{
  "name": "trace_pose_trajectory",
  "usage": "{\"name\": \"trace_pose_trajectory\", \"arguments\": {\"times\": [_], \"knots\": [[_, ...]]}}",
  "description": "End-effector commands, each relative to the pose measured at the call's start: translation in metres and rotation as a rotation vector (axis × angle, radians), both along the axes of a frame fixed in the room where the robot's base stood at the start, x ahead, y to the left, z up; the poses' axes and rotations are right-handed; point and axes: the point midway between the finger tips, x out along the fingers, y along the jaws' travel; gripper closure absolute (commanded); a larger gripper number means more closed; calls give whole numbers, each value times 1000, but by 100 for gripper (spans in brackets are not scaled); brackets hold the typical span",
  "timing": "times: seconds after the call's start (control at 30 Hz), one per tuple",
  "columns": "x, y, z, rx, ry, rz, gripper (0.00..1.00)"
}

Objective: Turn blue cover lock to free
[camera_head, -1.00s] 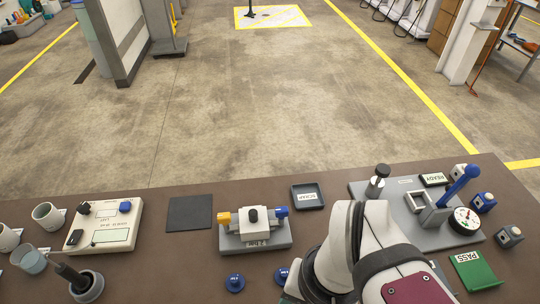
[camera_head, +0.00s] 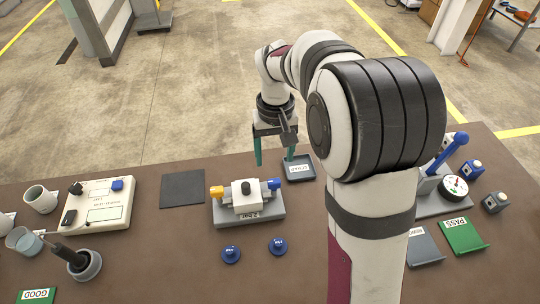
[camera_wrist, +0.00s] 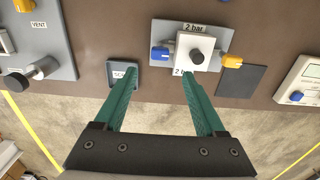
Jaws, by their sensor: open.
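A white block (camera_head: 243,194) with a black knob on top sits on a grey base (camera_head: 262,214) labelled "2 bar" near the table's middle. A blue lock (camera_head: 274,184) sticks out of its right side and a yellow one (camera_head: 216,192) out of its left. In the wrist view the blue lock (camera_wrist: 160,54) appears left of the block, ahead of the fingers. My gripper (camera_head: 274,162) is open and empty, its teal fingers apart above the table just behind the blue lock. I cannot tell any contact with it.
A small dark tray (camera_head: 299,169) labelled "SCRAP" is close beside the fingers. A dark mat (camera_head: 182,188) lies left of the block, and two blue discs (camera_head: 231,255) lie in front. My arm hides part of the right-hand grey plate. A lever (camera_head: 450,150) stands there.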

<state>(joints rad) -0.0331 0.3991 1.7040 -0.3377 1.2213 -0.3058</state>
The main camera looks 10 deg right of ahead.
Motion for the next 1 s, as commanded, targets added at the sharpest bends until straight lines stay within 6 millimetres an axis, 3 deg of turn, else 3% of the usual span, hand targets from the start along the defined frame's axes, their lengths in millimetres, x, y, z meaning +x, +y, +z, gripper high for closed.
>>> {"name": "trace_pose_trajectory", "arguments": {"times": [0.1,0.3,0.47,0.7,0.77,1.0], "knots": [[-2,0,-37,1,6,-1,28],[-1,0,-78,1,2,-2,28],[-1,0,-90,2,0,-2,28],[0,0,-91,1,-1,-2,28],[0,0,-91,1,-1,-2,35],[0,0,-91,2,-1,-2,78]]}}
